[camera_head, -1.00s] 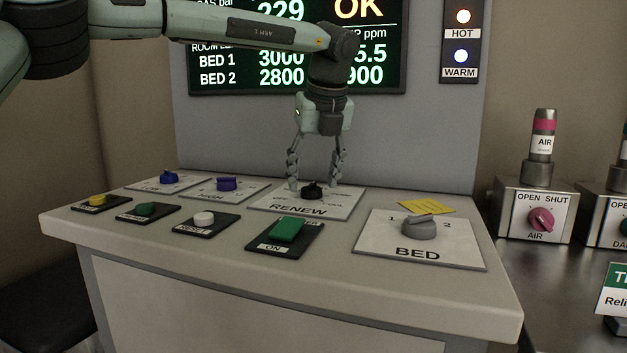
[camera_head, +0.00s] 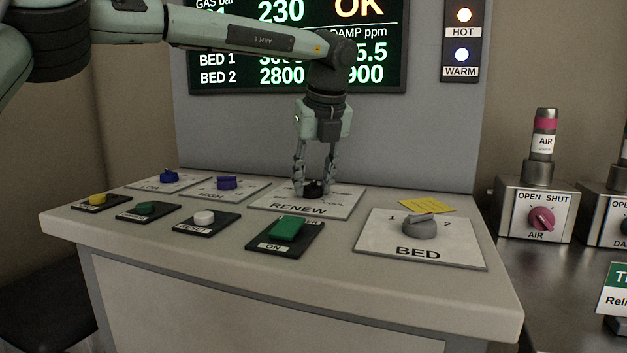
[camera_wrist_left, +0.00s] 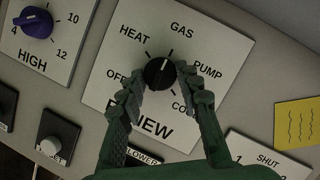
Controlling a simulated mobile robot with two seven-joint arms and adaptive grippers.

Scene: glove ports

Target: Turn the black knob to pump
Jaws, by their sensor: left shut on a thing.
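The black knob (camera_head: 314,188) sits on the white RENEW plate (camera_head: 345,203) on the console. In the left wrist view the knob (camera_wrist_left: 159,73) is ringed by the labels OFF, HEAT, GAS, PUMP and COOL. Its white pointer line is directed up, slightly right, close to the GAS mark. My left gripper (camera_head: 314,190) points down over the plate, its fingers shut on the knob from both sides. In the left wrist view the fingertips (camera_wrist_left: 160,78) flank the knob and leave its top visible. My right gripper is not in view.
A yellow note (camera_head: 427,206) lies behind the BED plate. The display (camera_head: 230,75) stands behind.

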